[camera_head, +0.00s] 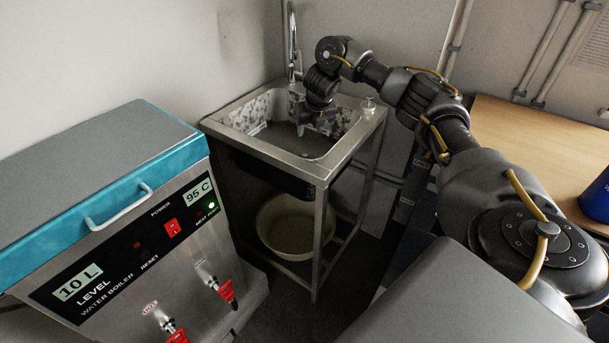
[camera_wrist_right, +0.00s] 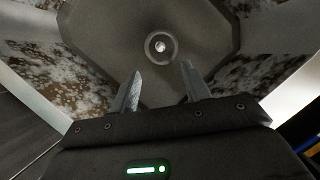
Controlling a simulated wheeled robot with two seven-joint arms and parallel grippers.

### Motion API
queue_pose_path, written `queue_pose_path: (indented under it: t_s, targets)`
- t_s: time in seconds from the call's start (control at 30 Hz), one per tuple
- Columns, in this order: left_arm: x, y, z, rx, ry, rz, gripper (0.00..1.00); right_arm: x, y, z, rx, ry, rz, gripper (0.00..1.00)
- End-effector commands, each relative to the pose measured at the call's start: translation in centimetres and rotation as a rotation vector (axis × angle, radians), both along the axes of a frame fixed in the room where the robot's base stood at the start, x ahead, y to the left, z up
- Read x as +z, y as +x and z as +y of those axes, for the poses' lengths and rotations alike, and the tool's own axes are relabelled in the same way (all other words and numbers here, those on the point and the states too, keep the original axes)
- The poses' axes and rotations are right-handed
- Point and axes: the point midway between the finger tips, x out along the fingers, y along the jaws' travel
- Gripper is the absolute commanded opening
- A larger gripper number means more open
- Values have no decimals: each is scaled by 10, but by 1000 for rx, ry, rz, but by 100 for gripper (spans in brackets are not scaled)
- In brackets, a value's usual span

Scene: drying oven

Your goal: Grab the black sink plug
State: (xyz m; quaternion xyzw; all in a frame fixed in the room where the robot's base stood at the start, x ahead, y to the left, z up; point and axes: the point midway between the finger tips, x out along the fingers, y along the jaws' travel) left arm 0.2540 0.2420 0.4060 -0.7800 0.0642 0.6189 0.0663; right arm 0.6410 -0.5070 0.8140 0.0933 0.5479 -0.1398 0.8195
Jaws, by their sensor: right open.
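My right gripper (camera_head: 306,128) reaches down into the metal sink (camera_head: 228,125) from above. In the right wrist view its two fingers (camera_wrist_right: 160,74) are apart with nothing between them. Beyond the fingertips, a round drain fitting (camera_wrist_right: 161,48) with a pale ring and bright centre sits in the grey basin floor. I cannot make out a black plug, nor tell whether one is seated there. A small knob-like object (camera_head: 368,104) stands on the sink's right rim; I cannot tell what it is. My left gripper is not in view.
A tall faucet (camera_head: 291,40) rises behind the basin, close to my right wrist. Stained basin walls (camera_wrist_right: 62,75) slope around the floor. A water boiler (camera_head: 130,240) stands at left. A pale bowl (camera_head: 290,228) sits below the sink. A wooden table (camera_head: 540,135) is at right.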

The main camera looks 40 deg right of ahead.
Motion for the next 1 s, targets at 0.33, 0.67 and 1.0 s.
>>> queue_pose_path:
  t_s: [0.33, 0.67, 1.0]
  targets:
    - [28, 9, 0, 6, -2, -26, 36, -36, 2, 1, 2, 0, -1, 47]
    - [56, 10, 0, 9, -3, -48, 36, -62, 10, -2, 0, 2, 2, 47]
    - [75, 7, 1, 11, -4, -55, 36, -87, 22, -6, 2, 0, 0, 47]
